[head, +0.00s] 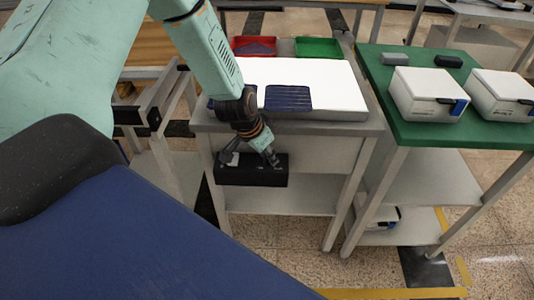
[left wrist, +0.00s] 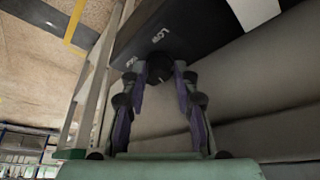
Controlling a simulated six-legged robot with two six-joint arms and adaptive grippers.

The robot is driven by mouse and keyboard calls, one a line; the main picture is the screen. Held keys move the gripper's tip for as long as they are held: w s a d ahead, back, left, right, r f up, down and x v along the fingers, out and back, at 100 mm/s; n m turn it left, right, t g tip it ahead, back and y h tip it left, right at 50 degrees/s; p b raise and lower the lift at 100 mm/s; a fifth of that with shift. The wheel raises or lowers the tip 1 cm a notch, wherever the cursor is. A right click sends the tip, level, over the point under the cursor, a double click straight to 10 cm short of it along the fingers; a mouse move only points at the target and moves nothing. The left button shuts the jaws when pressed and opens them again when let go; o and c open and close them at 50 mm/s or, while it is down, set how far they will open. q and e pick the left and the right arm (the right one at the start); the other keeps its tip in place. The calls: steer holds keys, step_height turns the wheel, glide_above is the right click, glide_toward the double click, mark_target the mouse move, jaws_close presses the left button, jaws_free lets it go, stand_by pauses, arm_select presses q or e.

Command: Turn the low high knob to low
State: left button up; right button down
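The low high knob (left wrist: 160,68) is a dark round knob on the face of a black box (left wrist: 190,30). White lettering near it in the left wrist view reads LOW; another small marking by the knob is too faint to read. Which way the knob points is not clear. The black box (head: 268,178) hangs on the front of the grey workbench in the head view. My left gripper (left wrist: 160,80) is open, with one finger on each side of the knob and gaps visible. In the head view my left gripper (head: 249,158) is at the box and hides its knob.
The grey workbench (head: 345,128) holds a white board (head: 335,85), a dark blue panel (head: 288,98), a red tray (head: 253,47) and a green tray (head: 318,48). A green-topped table (head: 410,125) with white boxes stands to the right.

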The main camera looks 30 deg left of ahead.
arm_select(q)
jaws_close()
steer(key=shift+d+p, duration=0.1)
steer(key=shift+p, duration=0.25)
stand_by(0.3)
